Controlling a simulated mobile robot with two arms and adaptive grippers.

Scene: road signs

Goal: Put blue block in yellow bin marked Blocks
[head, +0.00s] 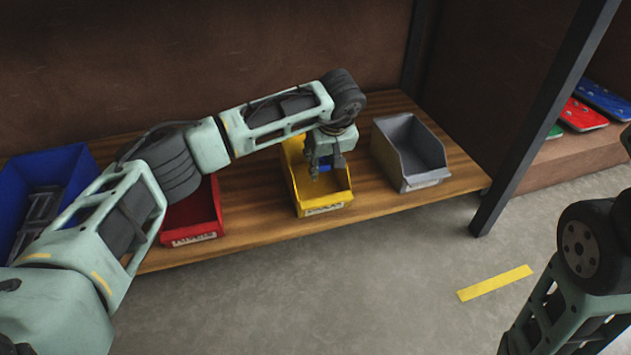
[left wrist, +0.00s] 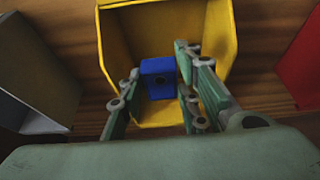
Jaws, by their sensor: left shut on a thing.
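The yellow bin (head: 338,200) stands on the wooden shelf, with a white label on its front; the label's text is too small to read surely. It also fills the middle of the left wrist view (left wrist: 190,18). My left gripper (head: 324,169) points down into the bin's open top. It is shut on the blue block (left wrist: 158,78), which sits between the two fingers inside the bin's outline. In the head view only a small bit of the block shows. I cannot tell whether the block touches the bin floor. My right gripper is out of view.
A red bin (head: 203,220) stands left of the yellow one and a grey bin (head: 405,165) right of it. A blue bin (head: 70,165) with grey items is at the far left. A dark shelf post (head: 535,130) rises at the right.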

